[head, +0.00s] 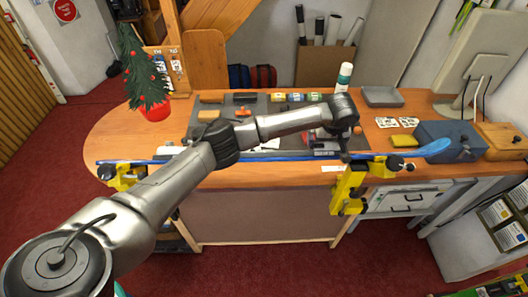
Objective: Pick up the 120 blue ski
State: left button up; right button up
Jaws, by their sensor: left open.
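A long blue ski (280,157) lies across the front edge of the wooden bench. It rests on two yellow ski vises, one at the left (122,176) and one at the right (350,185). Its wider blue tip sticks out past the right vise. My left gripper (345,154) points down at the ski just by the right vise. It is open; its fingers are small and partly hidden, and I cannot tell whether they touch the ski. My left forearm covers part of the ski's left half. My right gripper is not in view.
A grey mat (262,106) holds small coloured tins and tools. A grey tray (382,96), a blue box (450,141) and a monitor stand at the right. A small tree in a red pot (154,110) stands left.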

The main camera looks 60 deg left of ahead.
pick_arm(q)
jog(key=c, duration=0.4)
jog(key=shift+r, duration=0.1)
jog(key=c, duration=1)
jog(key=shift+r, duration=0.15)
